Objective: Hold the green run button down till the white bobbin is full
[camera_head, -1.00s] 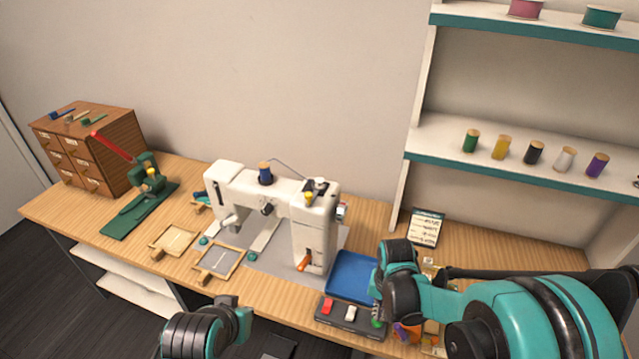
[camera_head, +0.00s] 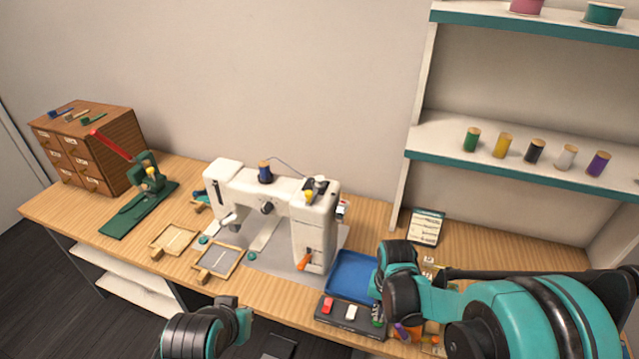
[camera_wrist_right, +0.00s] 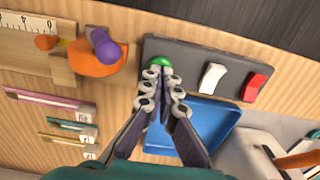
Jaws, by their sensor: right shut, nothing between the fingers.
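The green run button (camera_wrist_right: 160,62) is at one end of a dark switch panel (camera_wrist_right: 195,58) in the right wrist view. My right gripper (camera_wrist_right: 158,76) is shut and empty, its fingertips at the button and overlapping its edge. I cannot tell how far the button is pressed. In the head view the right gripper (camera_head: 378,314) hides the button. A small white bobbin (camera_head: 320,184) appears to sit on top of the white sewing machine (camera_head: 312,230), with thread running towards it from a blue spool (camera_head: 265,172). Its fill is too small to judge. Only part of my left arm shows.
A white switch (camera_wrist_right: 213,78) and a red switch (camera_wrist_right: 255,86) share the panel. A blue tray (camera_head: 350,277) lies behind it. An orange holder with a purple-handled tool (camera_wrist_right: 103,45) stands close beside the panel. A shelf with spools (camera_head: 520,140) is at the right.

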